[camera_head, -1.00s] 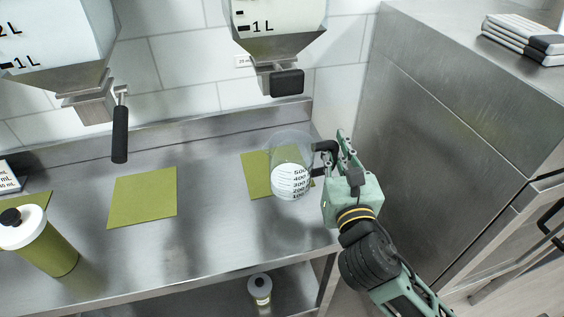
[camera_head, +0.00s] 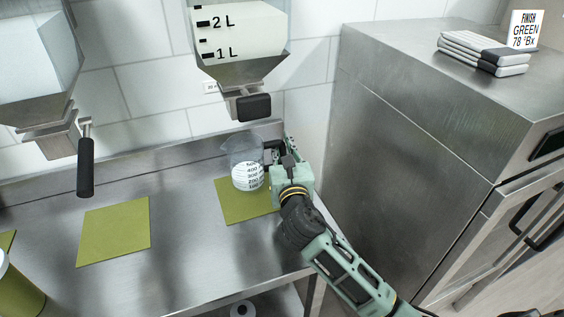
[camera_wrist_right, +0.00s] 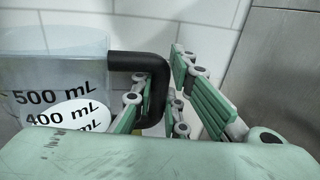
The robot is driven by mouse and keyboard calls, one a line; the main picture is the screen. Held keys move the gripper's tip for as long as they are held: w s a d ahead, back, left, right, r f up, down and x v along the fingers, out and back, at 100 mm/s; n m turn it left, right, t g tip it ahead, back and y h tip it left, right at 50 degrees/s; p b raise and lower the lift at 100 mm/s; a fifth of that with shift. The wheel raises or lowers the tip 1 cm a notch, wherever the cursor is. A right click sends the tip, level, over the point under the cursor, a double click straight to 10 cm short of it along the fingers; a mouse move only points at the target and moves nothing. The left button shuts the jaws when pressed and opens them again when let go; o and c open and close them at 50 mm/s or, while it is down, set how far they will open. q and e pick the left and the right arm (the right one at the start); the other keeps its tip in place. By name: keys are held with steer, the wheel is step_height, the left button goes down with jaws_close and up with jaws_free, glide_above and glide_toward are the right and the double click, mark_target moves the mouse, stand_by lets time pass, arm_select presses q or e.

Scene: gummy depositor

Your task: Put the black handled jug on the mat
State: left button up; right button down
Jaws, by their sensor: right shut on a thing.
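The clear jug (camera_head: 243,160) has a white label with volume marks and a black handle. In the wrist view the jug (camera_wrist_right: 50,70) fills the left side and its handle (camera_wrist_right: 142,62) runs between my fingers. My right gripper (camera_head: 277,154) is shut on the handle, at the jug's right side; its fingers (camera_wrist_right: 160,88) also show in the wrist view. The jug is upright over the back part of the right green mat (camera_head: 238,209). I cannot tell whether its base touches the mat. My left gripper is not in view.
A hopper (camera_head: 240,45) with a black lever (camera_head: 254,107) hangs above and behind the jug. Another hopper lever (camera_head: 86,167) hangs over the left. A second green mat (camera_head: 114,231) lies on the steel counter (camera_head: 180,260). A steel cabinet (camera_head: 400,150) stands right.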

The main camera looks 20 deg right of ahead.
steer(key=shift+f, duration=1.8)
steer(key=shift+b, duration=0.3)
steer(key=c, duration=1.7)
jaws_free()
steer(key=shift+s+f, duration=0.1)
steer(key=shift+f, duration=0.05)
steer(key=shift+c, duration=0.2)
steer(key=shift+s, duration=0.1)
steer(key=s, duration=0.4)
steer(key=s+a, duration=0.1)
steer(key=s, duration=0.2)
steer(key=s+a, duration=0.1)
steer(key=s, duration=0.3)
steer(key=shift+s+a+b, duration=0.1)
steer(key=shift+s+b, duration=0.2)
steer(key=shift+b, duration=0.1)
